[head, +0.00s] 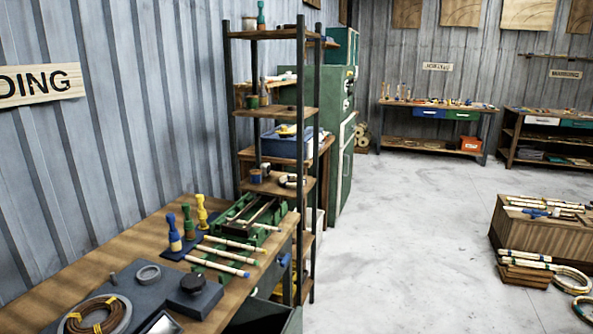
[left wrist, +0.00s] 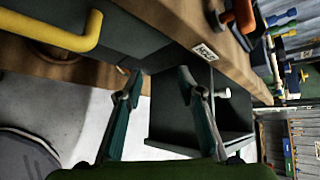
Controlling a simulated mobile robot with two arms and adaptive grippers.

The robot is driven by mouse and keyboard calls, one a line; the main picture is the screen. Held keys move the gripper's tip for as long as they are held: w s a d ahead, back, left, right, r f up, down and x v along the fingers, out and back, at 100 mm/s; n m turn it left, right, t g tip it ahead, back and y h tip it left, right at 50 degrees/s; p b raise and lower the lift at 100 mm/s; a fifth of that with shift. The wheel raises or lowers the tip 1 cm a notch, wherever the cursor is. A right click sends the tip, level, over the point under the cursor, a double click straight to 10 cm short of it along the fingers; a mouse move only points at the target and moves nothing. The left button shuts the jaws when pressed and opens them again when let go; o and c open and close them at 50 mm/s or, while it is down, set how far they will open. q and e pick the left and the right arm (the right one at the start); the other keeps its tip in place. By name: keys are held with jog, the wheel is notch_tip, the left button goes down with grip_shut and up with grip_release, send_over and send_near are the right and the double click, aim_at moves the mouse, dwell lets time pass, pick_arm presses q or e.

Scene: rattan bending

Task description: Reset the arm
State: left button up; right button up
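My left gripper (left wrist: 159,82) shows in the left wrist view with its two dark green fingers spread apart. Nothing is between them. Behind the fingers is an open dark drawer or bin (left wrist: 205,115) below the edge of a wooden workbench (left wrist: 170,18). Neither arm shows in the head view, and my right gripper is in no view.
In the head view the workbench (head: 142,232) at the lower left holds rattan sticks (head: 222,256), a green jig (head: 250,214) and a coil (head: 95,316). A shelf rack (head: 282,113) stands behind it. The concrete floor (head: 410,230) to the right is clear.

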pick_arm(q)
jog(key=s+d+f+n+g+h, duration=0.1)
jog(key=s+d+n+g+h, duration=0.15)
jog(key=s+n+h, duration=0.4)
jog(key=s+d+f+n+g+h, duration=0.1)
jog(key=s+d+n+g, duration=0.15)
jog(key=n, duration=0.65)
notch_tip(320, 180, down, 27)
jog(key=s+g, duration=0.2)
jog(key=s+a+f, duration=0.1)
jog(key=s+f, duration=0.6)
jog(key=s, duration=0.1)
jog(key=s+a+f+g, duration=0.1)
jog(key=s+a+f, duration=0.1)
jog(key=s+f, duration=0.6)
jog(key=shift+s+a+f+m, duration=0.15)
jog(key=shift+s+a+m, duration=0.15)
jog(key=shift+s+m, duration=0.25)
